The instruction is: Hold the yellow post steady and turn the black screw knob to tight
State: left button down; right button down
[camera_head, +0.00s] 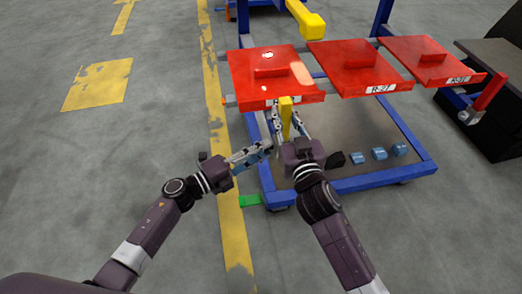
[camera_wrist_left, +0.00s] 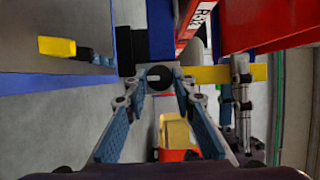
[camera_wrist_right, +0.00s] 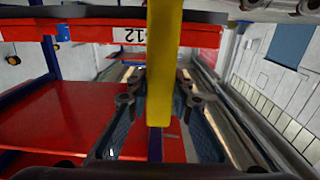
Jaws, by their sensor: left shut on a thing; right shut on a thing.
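The yellow post (camera_head: 286,118) hangs below the left red panel and also shows in the right wrist view (camera_wrist_right: 165,65). My right gripper (camera_head: 287,110) is shut on the post, with a finger on each side. The black screw knob (camera_wrist_left: 158,77) is round and dark in the left wrist view. My left gripper (camera_wrist_left: 159,88) is shut on it, with the fingertips at its two sides. In the head view, my left gripper (camera_head: 268,148) is below and left of the post, and I cannot make out the knob. The knob's tightness cannot be told.
Three red panels, the left one (camera_head: 248,70) nearest, stand on a blue frame (camera_head: 365,182). Several small blue parts (camera_head: 378,153) lie on its lower shelf. A green piece (camera_head: 249,200) is by the frame's front left corner. The floor at left is clear.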

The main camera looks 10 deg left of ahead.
pick_arm(q)
jog(key=shift+f, duration=0.1)
jog(key=c, duration=1.6)
grip_release()
jog(key=v, duration=1.2)
pick_arm(e)
jog(key=c, duration=1.6)
grip_release()
jog(key=shift+s, duration=0.1)
